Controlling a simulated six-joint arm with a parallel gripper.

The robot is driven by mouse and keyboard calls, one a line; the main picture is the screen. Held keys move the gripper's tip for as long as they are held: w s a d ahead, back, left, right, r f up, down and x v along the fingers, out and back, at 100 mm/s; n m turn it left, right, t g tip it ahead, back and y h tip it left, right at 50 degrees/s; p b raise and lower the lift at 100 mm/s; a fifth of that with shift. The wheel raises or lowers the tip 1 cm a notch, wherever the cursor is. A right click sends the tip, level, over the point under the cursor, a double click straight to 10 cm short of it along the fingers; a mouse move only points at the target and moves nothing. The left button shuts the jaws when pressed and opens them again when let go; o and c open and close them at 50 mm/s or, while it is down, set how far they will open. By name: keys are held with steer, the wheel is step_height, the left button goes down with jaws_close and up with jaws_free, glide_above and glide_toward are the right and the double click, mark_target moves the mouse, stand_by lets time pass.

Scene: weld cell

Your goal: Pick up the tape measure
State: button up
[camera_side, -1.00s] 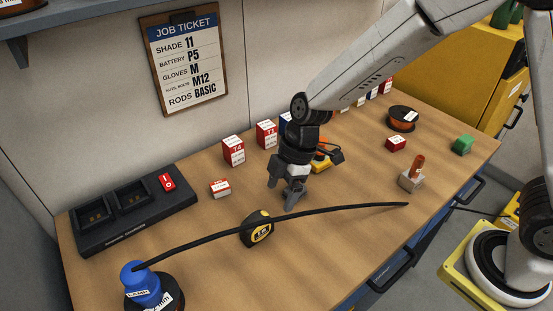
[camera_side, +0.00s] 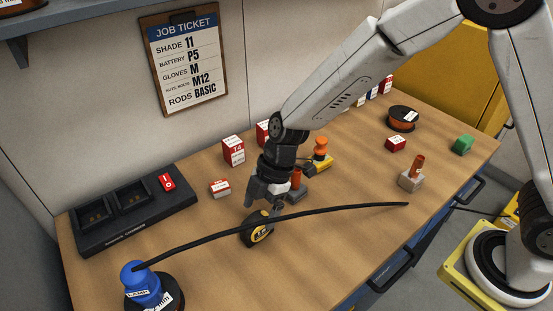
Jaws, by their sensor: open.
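The tape measure (camera_side: 260,234) is black and yellow and stands on the wooden bench, left of the bench's middle. A black cable passes in front of part of it. My gripper (camera_side: 262,206) is just above and behind the tape measure, pointing down, with its fingers apart. One finger overlaps the top of the tape measure in the picture. I cannot tell whether they touch. Nothing is seen held in the fingers.
A charger (camera_side: 130,212) with a red switch lies left.

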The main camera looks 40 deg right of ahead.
mark_target(257, 216)
steer(key=shift+f, duration=0.1)
steer(key=shift+x, duration=2.55)
steer(key=shift+w, duration=0.15)
jaws_close()
